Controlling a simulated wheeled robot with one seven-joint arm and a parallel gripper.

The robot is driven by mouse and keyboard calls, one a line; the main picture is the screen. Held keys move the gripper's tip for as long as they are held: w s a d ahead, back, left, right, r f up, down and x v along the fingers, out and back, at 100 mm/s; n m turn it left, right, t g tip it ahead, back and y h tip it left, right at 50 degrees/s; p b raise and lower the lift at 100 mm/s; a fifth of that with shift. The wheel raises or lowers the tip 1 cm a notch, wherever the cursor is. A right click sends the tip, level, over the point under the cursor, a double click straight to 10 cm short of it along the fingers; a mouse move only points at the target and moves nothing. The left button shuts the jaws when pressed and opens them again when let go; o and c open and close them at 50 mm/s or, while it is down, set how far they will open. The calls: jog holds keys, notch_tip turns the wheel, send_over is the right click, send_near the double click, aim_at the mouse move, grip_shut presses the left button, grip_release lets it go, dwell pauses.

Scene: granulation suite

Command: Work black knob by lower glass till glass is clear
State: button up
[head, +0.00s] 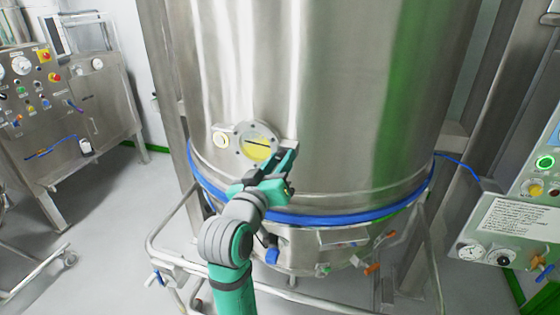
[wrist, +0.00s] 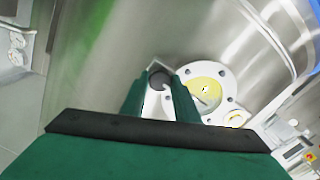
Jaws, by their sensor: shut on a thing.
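The lower sight glass (head: 257,142) is a round window in a bolted steel ring low on the big steel vessel. Its pane looks yellow, with a dark thin bar across it. In the wrist view the glass (wrist: 207,91) is just right of my fingers, still yellow. My gripper (head: 287,160) is at the right side of the glass. The wrist view shows my gripper (wrist: 160,82) shut on the dark round knob (wrist: 157,77), which sits on a small pale mount beside the ring. In the head view the fingers hide the knob.
A small round yellowish fitting (head: 221,140) sits left of the glass. A blue band (head: 330,218) rings the vessel below, with pipes and valves under it. A control panel (head: 520,215) stands at right, a steel cabinet (head: 100,100) at left. Floor between is clear.

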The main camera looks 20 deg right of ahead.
jog(key=n, duration=0.4)
jog(key=shift+n, duration=1.9)
jog(key=shift+a, duration=0.1)
jog(key=shift+f, duration=0.1)
jog(key=o, duration=1.1)
jog(key=v, duration=1)
jog(key=shift+s+a, duration=0.25)
